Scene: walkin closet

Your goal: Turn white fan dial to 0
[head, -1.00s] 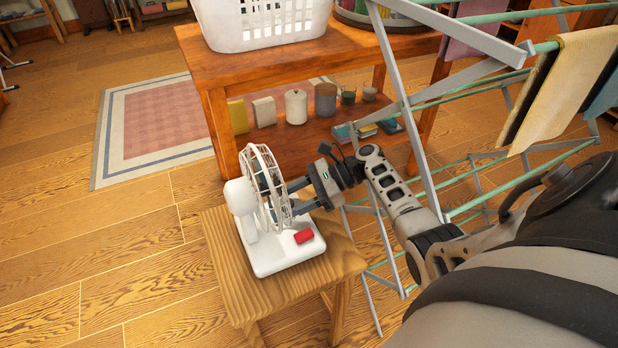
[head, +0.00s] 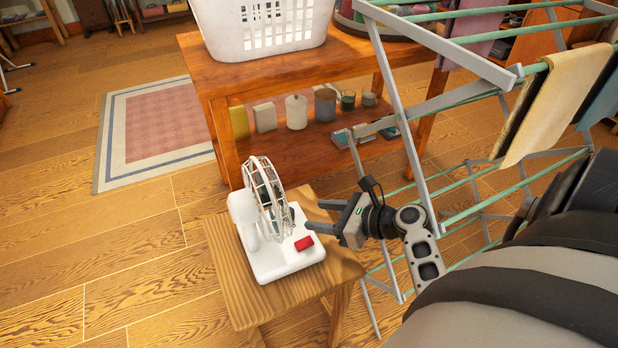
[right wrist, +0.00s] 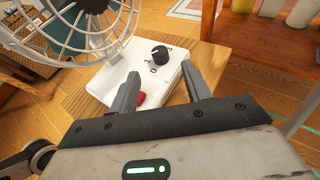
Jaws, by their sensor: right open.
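A white fan (head: 262,200) with a round wire cage stands upright on a small wooden stool (head: 245,300). A red switch (head: 304,243) sits on its white base (head: 280,268). In the right wrist view the black dial (right wrist: 160,54) shows on the base, with small dark marks beside it; its exact setting is too small to read. My right gripper (head: 316,216) is open and empty to the right of the fan. In the right wrist view its fingers (right wrist: 160,72) point toward the dial, apart from it, and one partly covers the red switch. My left gripper is not in view.
A drying rack (head: 405,140) with hanging cloths stands close by my right arm. A wooden shelf table (head: 300,78) with a white laundry basket (head: 265,30) stands behind the fan. Open floor and a rug (head: 160,125) lie to the left.

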